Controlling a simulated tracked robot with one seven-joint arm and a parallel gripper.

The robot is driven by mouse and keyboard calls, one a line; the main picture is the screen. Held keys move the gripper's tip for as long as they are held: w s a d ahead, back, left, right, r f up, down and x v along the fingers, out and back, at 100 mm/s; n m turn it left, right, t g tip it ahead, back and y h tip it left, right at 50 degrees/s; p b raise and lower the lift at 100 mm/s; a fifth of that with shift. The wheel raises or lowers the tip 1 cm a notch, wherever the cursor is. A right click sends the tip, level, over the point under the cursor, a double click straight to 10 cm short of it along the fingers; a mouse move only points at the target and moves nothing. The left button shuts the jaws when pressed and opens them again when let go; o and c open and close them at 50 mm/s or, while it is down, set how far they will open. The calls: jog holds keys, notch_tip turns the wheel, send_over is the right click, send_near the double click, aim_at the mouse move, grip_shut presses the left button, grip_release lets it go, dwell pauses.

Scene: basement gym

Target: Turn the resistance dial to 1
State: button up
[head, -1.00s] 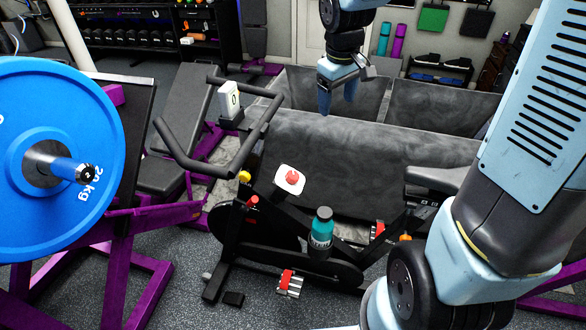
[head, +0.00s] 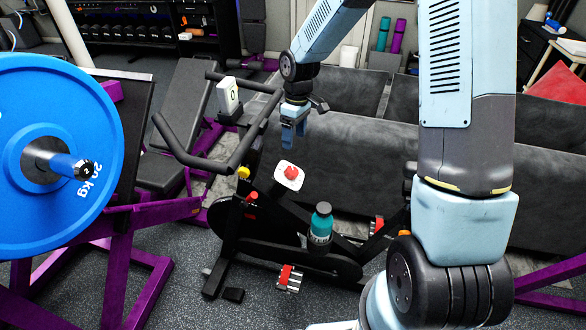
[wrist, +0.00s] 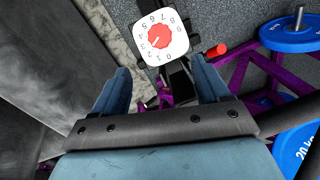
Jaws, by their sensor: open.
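The resistance dial is a red knob (head: 291,172) on a white plate (head: 284,183) on the exercise bike's frame. In the wrist view the red knob (wrist: 160,37) sits at the centre of the white plate (wrist: 178,52), with black digits around it. I cannot tell exactly which digit the knob points to. The bike's display (head: 230,97) shows 0. My gripper (head: 290,145) points down just above the dial, apart from it. In the wrist view my gripper (wrist: 160,68) is open and empty, with the dial beyond the gap between its fingers.
The bike's black handlebars (head: 240,150) rise left of my gripper. A teal bottle (head: 321,224) stands on the bike frame below the dial. A grey sofa (head: 345,160) is behind. A blue weight plate (head: 90,130) on a purple rack stands at the left.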

aim_at(291, 170)
jog(key=f, duration=0.4)
jog(key=s+f, duration=0.1)
jog(key=f, duration=0.7)
jog(key=shift+s+a+f, duration=0.15)
jog(key=shift+a+f, duration=0.25)
jog(key=shift+c, duration=0.2)
jog(key=c, duration=0.9)
jog(key=shift+d, duration=0.3)
jog(key=shift+c, duration=0.5)
jog(key=shift+a, duration=0.1)
jog(key=shift+a+n, duration=0.25)
jog(key=shift+n, duration=0.05)
jog(key=shift+s+a+n+t+h, duration=0.1)
jog(key=shift+n+t+h, duration=0.1)
jog(key=shift+n+t, duration=0.65)
jog(key=shift+s+a+n+t+h, duration=0.1)
jog(key=shift+n+t+h, duration=0.2)
jog(key=shift+n, duration=1.05)
